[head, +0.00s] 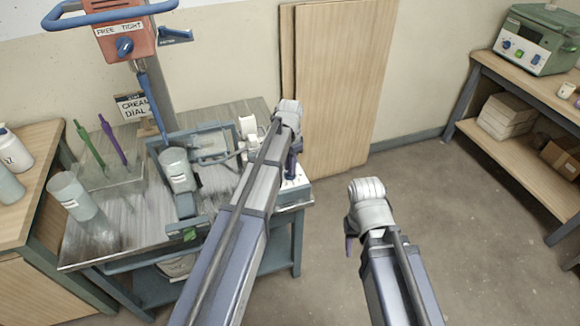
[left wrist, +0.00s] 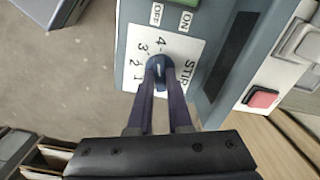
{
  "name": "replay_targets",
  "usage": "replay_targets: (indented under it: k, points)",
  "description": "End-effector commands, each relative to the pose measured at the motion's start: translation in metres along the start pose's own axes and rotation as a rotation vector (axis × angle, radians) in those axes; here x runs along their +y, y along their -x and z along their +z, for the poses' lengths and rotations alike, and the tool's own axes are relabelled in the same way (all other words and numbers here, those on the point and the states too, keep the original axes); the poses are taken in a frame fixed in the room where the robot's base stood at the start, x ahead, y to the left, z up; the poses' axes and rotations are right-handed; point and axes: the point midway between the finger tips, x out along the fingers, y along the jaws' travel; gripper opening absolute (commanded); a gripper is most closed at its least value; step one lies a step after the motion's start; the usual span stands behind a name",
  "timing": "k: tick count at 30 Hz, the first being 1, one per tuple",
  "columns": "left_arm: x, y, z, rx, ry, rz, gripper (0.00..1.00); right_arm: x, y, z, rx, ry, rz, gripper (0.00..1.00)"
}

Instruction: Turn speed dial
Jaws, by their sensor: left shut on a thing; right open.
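The speed dial (left wrist: 161,68) is a small dark blue knob on a white plate (left wrist: 178,50) marked 1 to 4 and with a word like "STIR". My left gripper (left wrist: 160,78) is shut on the dial, one dark finger on either side of it. The number the dial points to is hard to tell. In the head view my left gripper (head: 292,166) is at the right edge of the mixing bench, and the dial is hidden there. My right gripper (head: 350,246) is open and empty above the floor, right of the bench.
Beside the dial are ON and OFF labels, a green switch (left wrist: 188,4) and a red button (left wrist: 262,97). The bench (head: 80,245) bears a clear cylinder (head: 75,196) and a grey container (head: 178,170). An orange mixer head (head: 125,42) stands above.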

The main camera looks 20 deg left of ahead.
Motion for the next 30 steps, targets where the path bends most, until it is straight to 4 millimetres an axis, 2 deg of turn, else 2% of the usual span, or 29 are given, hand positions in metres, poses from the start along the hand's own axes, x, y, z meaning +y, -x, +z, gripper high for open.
replay_targets:
  k: [10,27,28,30]
  points:
    - [0.0003,-0.0001,0.0003,-0.001,-0.130,0.001,0.00,0.0000,-0.0001,0.0000,0.000,0.000,0.000,0.50]
    - [0.0003,-0.0001,0.0003,-0.001,-0.155,0.001,0.00,0.0000,-0.0001,0.0000,0.000,0.000,0.000,0.50]
    - [0.0003,-0.0001,0.0003,-0.001,-0.155,0.001,0.21,0.0000,-0.0001,0.0000,0.000,0.000,0.000,0.50]
    - [0.0003,-0.0001,0.0003,-0.001,-0.155,0.000,0.29,0.0000,-0.0001,0.0000,0.000,0.000,0.000,0.50]
